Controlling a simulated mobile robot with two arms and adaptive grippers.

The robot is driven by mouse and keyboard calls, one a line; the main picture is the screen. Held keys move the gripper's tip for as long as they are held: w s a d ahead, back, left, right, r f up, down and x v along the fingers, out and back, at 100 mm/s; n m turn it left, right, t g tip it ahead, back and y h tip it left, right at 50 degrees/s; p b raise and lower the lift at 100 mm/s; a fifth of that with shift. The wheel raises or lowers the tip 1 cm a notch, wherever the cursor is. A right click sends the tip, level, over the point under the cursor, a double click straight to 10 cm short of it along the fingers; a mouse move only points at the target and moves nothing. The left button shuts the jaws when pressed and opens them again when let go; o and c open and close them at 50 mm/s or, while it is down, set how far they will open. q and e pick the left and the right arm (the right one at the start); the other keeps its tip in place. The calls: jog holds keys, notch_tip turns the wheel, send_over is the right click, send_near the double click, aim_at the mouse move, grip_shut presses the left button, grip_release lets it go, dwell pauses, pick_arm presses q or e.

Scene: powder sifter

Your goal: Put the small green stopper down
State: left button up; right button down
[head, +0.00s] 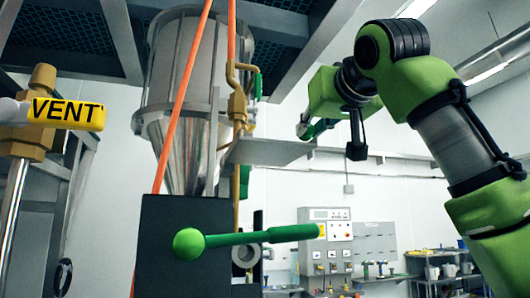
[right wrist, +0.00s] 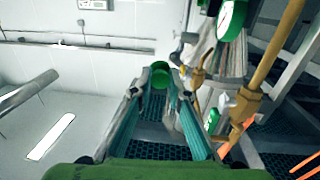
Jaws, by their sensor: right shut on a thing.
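My right gripper (head: 308,130) comes in from the right in the head view, up beside the right end of a flat grey plate (head: 270,151). In the right wrist view its two fingers (right wrist: 160,84) are closed on the small green stopper (right wrist: 160,74), a short round green piece at the fingertips. In the head view the stopper is too small and dark to tell from the fingers. I see no surface touching the stopper in the wrist view. My left gripper is in neither view.
A steel hopper (head: 185,85) stands behind the plate, with a brass pipe (head: 238,100) beside it. A green ball-ended lever (head: 250,238) crosses a dark box (head: 180,260) below. A yellow VENT tag (head: 68,113) is at left. An orange line (head: 183,90) runs down in front.

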jog(key=s+a+r+n+y, duration=0.1)
jog(key=s+a+r+y, duration=0.2)
jog(key=s, duration=0.5)
jog(key=h+b, duration=0.1)
jog(key=b, duration=0.1)
send_over(272, 147)
jog(key=w, duration=0.3)
jog(key=f, duration=0.6)
jog(key=shift+s+d+f, duration=0.25)
jog(key=shift+d+f, duration=0.05)
jog(key=shift+f, duration=0.05)
jog(key=shift+s+a+f, duration=0.25)
jog(key=shift+s+f, duration=0.25)
jog(key=shift+f, duration=0.25)
notch_tip(272, 147, down, 2)
jog(key=shift+s+f+p, duration=0.15)
jog(key=shift+f+p, duration=0.1)
jog(key=shift+p, duration=0.15)
jog(key=shift+f, duration=0.35)
